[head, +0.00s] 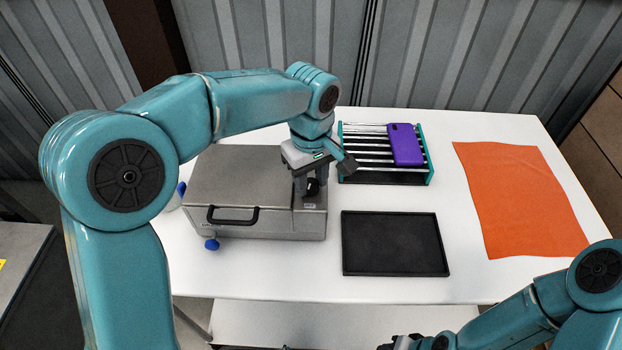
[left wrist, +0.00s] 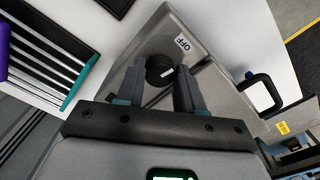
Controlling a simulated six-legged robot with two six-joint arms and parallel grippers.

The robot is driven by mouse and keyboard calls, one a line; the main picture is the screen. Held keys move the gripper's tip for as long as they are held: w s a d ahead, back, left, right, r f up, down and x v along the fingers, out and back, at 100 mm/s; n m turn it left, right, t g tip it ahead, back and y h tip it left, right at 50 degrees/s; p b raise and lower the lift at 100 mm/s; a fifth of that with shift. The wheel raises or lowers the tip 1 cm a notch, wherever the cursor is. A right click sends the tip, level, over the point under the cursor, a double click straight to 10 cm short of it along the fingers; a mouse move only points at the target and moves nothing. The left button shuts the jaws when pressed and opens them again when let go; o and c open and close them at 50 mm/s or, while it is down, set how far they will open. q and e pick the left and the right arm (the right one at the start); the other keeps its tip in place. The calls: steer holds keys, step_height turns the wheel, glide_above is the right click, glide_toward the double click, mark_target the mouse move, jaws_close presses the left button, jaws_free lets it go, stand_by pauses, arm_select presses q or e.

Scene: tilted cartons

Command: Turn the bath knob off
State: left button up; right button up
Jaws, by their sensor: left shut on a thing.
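The bath (head: 240,180) is a grey metal box with a black handle on its lid, on the left part of the white table. Its black round knob (left wrist: 158,68) is on the narrow panel at the box's right, with a white mark on it. An "OFF" label (left wrist: 183,43) is on the panel beside the knob. My left gripper (head: 312,186) comes down from above and is shut on the knob, one finger on each side. In the left wrist view, the fingers partly cover the knob. My right gripper (head: 402,343) is cut off at the bottom edge; its jaws are unclear.
A black tray (head: 394,244) lies right of the bath. Behind it stands a rack (head: 350,160) with teal ends and a purple phone-like object (head: 405,145) on it. An orange cloth (head: 520,200) lies at the right. A blue knob (head: 211,244) sticks out at the bath's front.

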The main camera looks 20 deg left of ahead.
mark_target(309, 182)
arm_select(q)
steer(key=shift+n, duration=0.9)
steer(key=shift+a, duration=0.1)
steer(key=o, duration=0.8)
steer(key=shift+w+f, duration=0.1)
steer(key=shift+c, duration=0.2)
steer(key=shift+a, duration=0.1)
steer(key=shift+d+r, duration=0.2)
steer(key=shift+r, duration=0.2)
step_height(309, 182, up, 16)
steer(key=p, duration=0.1)
steer(key=shift+a+f+p, duration=0.15)
steer(key=shift+f+p, duration=0.1)
steer(key=shift+p, duration=0.1)
steer(key=shift+w, duration=0.15)
